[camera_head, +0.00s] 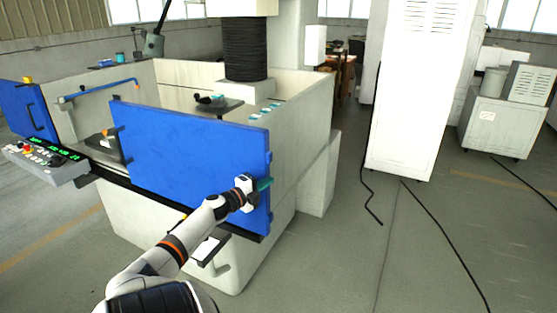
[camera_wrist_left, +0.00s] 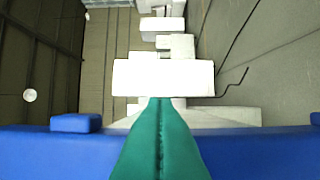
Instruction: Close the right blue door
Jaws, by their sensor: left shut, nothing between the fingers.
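The right blue door (camera_head: 185,150) is a large flat panel at the front of the machine's pale tank, in the middle left of the head view. In the left wrist view the shut fingers (camera_wrist_left: 160,140) reach over the blue door edge (camera_wrist_left: 50,145). I cannot tell whether they touch it. My right gripper is not in view.
Another blue door (camera_head: 27,108) stands at the far left, behind a control panel (camera_head: 45,160) with lit green displays. A dark rail (camera_head: 140,188) runs below the right door. A white cabinet (camera_head: 415,95) stands to the right, with black cables on the otherwise open floor.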

